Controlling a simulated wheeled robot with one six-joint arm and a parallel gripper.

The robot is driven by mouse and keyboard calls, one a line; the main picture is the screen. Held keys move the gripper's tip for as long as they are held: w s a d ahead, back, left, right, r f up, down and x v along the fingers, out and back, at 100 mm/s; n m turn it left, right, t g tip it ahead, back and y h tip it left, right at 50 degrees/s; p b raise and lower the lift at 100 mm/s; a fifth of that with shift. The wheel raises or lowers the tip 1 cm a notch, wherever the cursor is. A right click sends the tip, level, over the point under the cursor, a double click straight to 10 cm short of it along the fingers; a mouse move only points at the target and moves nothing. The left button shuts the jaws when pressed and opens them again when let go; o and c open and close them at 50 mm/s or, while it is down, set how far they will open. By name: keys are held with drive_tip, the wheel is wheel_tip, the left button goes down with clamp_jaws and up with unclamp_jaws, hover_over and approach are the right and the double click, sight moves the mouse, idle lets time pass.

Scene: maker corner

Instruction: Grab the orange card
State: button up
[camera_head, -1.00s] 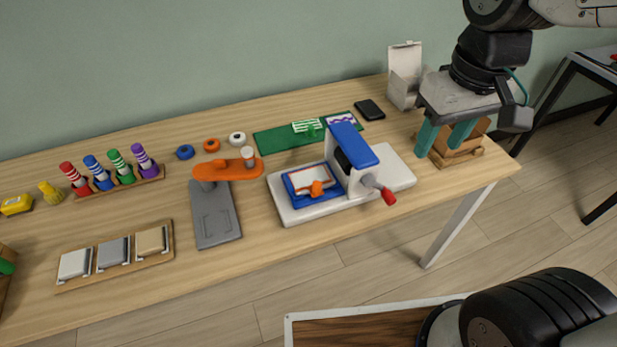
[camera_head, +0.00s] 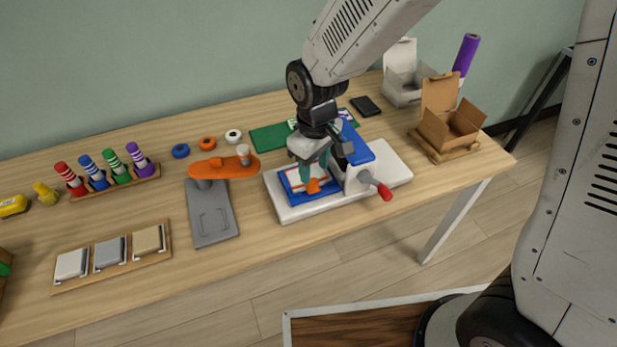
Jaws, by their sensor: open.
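The card is a white sheet with an orange edge (camera_head: 297,183), lying in the blue tray (camera_head: 292,197) on the white base of the press (camera_head: 285,215). A small orange piece (camera_head: 314,187) sits at its front edge. My gripper (camera_head: 312,174) is open, pointing down over the tray from behind, with its teal fingers close to the card. The fingers and wrist hide part of the card and the back of the tray. I cannot tell whether the fingers touch the card.
The press has a blue head (camera_head: 358,150) and a red-tipped lever (camera_head: 384,192) right beside my gripper. An orange stapler-like tool (camera_head: 215,168) on a grey plate (camera_head: 213,225) stands left. A green mat (camera_head: 268,138) lies behind. An open cardboard box (camera_head: 452,130) stands right.

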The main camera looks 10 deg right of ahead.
sight(314, 180)
wheel_tip(314, 180, down, 4)
drive_tip(key=shift+f, duration=0.25)
clamp_jaws()
drive_tip(key=shift+r, duration=0.2)
